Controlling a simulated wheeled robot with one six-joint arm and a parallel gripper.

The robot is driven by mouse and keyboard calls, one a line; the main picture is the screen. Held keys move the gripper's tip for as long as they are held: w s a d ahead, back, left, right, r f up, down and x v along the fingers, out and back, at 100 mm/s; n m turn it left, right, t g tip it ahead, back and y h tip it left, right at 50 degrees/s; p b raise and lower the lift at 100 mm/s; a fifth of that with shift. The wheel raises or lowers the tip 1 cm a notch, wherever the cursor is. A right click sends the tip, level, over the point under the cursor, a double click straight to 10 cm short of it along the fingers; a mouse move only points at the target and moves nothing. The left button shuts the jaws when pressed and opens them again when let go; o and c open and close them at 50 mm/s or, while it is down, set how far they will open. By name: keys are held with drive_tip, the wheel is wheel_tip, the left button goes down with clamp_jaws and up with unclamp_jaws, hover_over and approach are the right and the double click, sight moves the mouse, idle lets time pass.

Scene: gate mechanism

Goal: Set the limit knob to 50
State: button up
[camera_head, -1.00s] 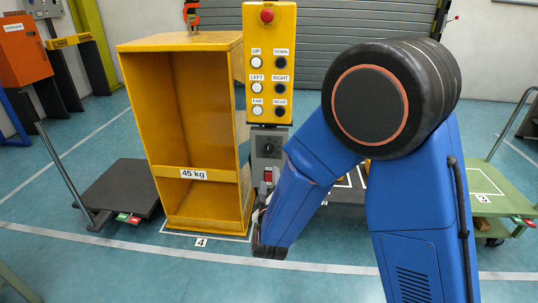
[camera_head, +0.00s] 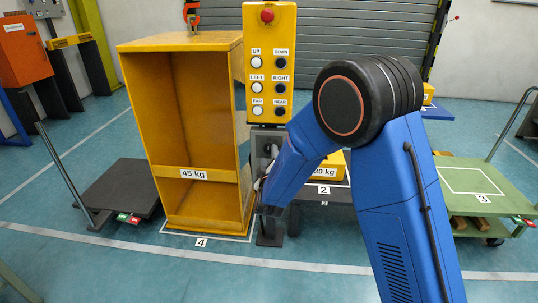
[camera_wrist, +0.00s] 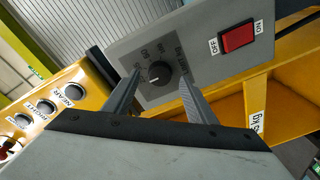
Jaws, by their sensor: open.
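The limit knob (camera_wrist: 159,73) is a round black dial with a pale pointer line, on a dark label plate on a grey control box (camera_wrist: 205,50). In the head view the knob (camera_head: 267,148) shows small and dark below the yellow button panel (camera_head: 270,100), and my gripper is hidden behind my blue arm.
A red ON/OFF switch (camera_wrist: 238,37) sits beside the knob on the same box. The yellow button panel is close to my gripper. A yellow 45 kg frame (camera_head: 194,175) stands left of the box. A green cart (camera_head: 480,180) stands at the right.

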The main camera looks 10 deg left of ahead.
sight(269, 149)
drive_tip(key=shift+w+a, duration=0.15)
drive_tip(key=shift+w, duration=1.1)
drive_tip(key=c, duration=1.1)
